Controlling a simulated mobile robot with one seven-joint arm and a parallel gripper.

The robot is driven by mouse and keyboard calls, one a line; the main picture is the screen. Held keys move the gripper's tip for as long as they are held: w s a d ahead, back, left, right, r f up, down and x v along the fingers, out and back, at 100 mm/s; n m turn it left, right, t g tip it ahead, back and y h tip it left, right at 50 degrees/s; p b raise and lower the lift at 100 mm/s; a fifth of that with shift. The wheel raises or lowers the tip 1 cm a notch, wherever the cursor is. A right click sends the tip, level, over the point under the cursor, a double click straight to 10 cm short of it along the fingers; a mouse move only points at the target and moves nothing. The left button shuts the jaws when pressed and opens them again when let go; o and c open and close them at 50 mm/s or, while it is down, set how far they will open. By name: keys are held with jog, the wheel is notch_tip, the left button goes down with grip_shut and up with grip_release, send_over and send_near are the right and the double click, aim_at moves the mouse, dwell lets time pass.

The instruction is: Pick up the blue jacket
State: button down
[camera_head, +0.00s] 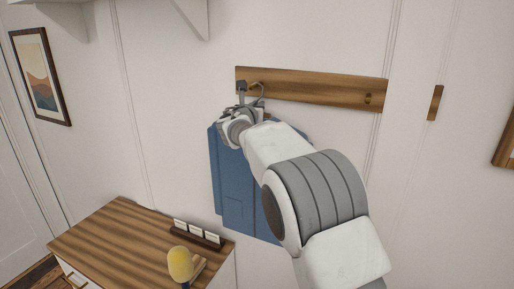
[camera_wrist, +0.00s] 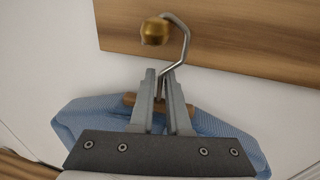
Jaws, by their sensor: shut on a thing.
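The blue jacket (camera_head: 232,185) hangs against the white wall in the head view, below a wooden peg rail. My arm covers part of it. In the wrist view its blue shoulders (camera_wrist: 88,112) show on both sides of my gripper. It hangs on a hanger with a metal hook (camera_wrist: 184,38) and a wooden bar. The hook reaches up to a brass peg (camera_wrist: 155,31) and appears to be around or against it. My gripper (camera_wrist: 164,78) is shut on the hanger at the base of the hook. It also shows at the rail's left end in the head view (camera_head: 243,96).
The wooden rail (camera_head: 315,90) has another peg (camera_head: 368,99) at its right. A wooden-topped cabinet (camera_head: 125,240) stands below left, with a dark card holder (camera_head: 199,236) on it. A yellow rounded object (camera_head: 180,263) is near its front edge. A framed picture (camera_head: 40,75) hangs at the left.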

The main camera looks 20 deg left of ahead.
jog(key=shift+r, duration=0.25)
jog(key=shift+s+r, duration=0.35)
jog(key=shift+s, duration=0.1)
jog(key=s+d+r+b, duration=0.1)
jog(key=s+r, duration=0.2)
jog(key=s, duration=0.3)
jog(key=s+r+b, duration=0.2)
jog(key=s+r, duration=0.2)
jog(key=s, duration=0.3)
jog(key=shift+d, duration=0.35)
